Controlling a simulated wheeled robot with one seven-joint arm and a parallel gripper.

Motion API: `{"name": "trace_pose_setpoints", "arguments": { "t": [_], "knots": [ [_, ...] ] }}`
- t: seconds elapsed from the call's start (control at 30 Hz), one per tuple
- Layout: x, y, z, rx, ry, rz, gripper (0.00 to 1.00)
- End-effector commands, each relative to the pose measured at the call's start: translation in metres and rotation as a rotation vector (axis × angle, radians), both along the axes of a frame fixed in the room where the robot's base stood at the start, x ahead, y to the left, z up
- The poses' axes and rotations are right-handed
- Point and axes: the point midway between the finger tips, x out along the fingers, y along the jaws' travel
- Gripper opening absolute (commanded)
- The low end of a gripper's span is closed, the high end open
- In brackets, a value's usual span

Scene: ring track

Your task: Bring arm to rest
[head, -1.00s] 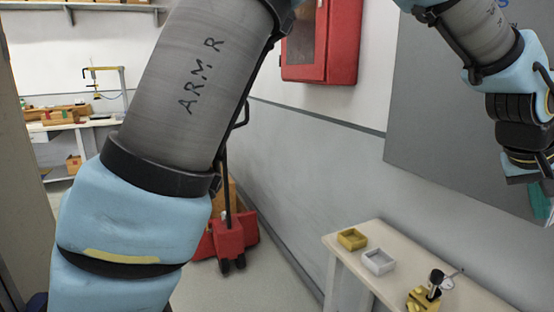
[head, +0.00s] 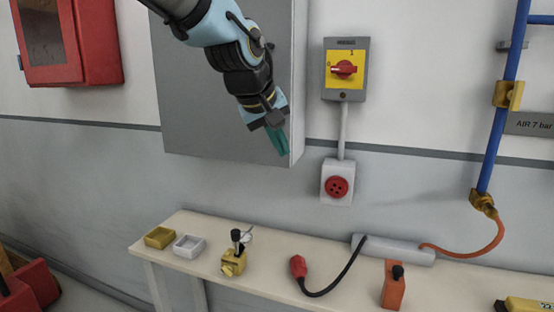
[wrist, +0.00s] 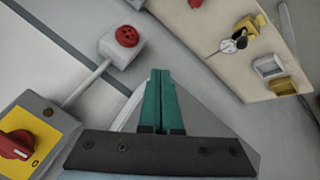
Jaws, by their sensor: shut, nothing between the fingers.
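My gripper (head: 277,138) hangs from my arm at the upper middle of the head view, in front of the grey wall cabinet (head: 215,105). Its green fingers point down and are together with nothing between them. In the wrist view my gripper (wrist: 160,75) shows the two green fingers side by side, closed, pointing towards the wall and bench. The fingers appear apart from the bench and everything on it.
A yellow switch box (head: 344,69) and a red socket (head: 337,186) are on the wall to the right. Below, the bench (head: 205,222) carries small trays, a dial gauge stand (head: 234,258), a red plug (head: 299,266) and an orange block (head: 393,285). A blue pipe (head: 504,100) runs down at right.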

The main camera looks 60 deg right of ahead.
Motion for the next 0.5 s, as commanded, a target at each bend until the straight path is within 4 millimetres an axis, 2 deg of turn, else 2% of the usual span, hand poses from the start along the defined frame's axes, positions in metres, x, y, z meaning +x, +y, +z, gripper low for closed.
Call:
{"name": "trace_pose_setpoints", "arguments": {
  "t": [0.3, 0.5],
  "knots": [
    [-0.022, 0.016, 0.035, -0.001, 0.0, 0.0, 0.0],
    [-0.024, 0.018, 0.04, 0.0, 0.0, 0.0, 0.0]
  ]
}}
